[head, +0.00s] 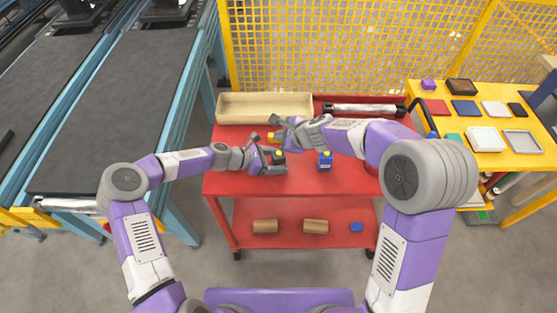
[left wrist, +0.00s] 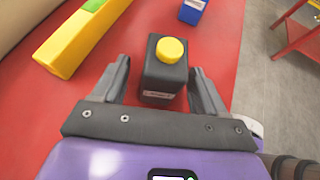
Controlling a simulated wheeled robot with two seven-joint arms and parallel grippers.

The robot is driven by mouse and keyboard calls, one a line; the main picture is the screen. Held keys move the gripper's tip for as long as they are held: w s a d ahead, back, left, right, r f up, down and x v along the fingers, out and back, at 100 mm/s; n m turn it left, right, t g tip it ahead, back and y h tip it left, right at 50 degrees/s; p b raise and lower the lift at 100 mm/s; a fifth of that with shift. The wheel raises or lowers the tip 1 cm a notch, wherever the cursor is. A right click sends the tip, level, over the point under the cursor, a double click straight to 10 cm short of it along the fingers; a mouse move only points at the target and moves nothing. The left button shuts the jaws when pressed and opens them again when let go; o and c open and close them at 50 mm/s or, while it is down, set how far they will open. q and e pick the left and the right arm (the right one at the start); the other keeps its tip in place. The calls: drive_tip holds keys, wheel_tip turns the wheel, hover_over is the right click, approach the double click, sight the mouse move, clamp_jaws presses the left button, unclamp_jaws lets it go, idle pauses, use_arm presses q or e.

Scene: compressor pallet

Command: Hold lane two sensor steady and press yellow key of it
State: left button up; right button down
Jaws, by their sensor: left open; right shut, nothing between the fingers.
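A dark box-shaped sensor with a round yellow key on top (head: 279,157) stands upright on the red cart top. In the left wrist view this sensor (left wrist: 163,80) has a pale label on its front, too small to read. My left gripper (head: 274,162) is open, with one finger on each side of the box; in the left wrist view small gaps show beside it. My right gripper (head: 287,146) is shut and empty, above and just beyond the sensor.
A yellow bar with a green patch (left wrist: 66,50) lies left of the sensor. A beige tray (head: 264,107) and a red tray with a metal roller (head: 361,110) line the cart's back. A yellow table (head: 500,150) stands right, a conveyor (head: 110,110) left.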

use_arm(q)
drive_tip(key=shift+a, duration=0.1)
drive_tip(key=v, duration=1.2)
drive_tip(key=shift+f, duration=0.1)
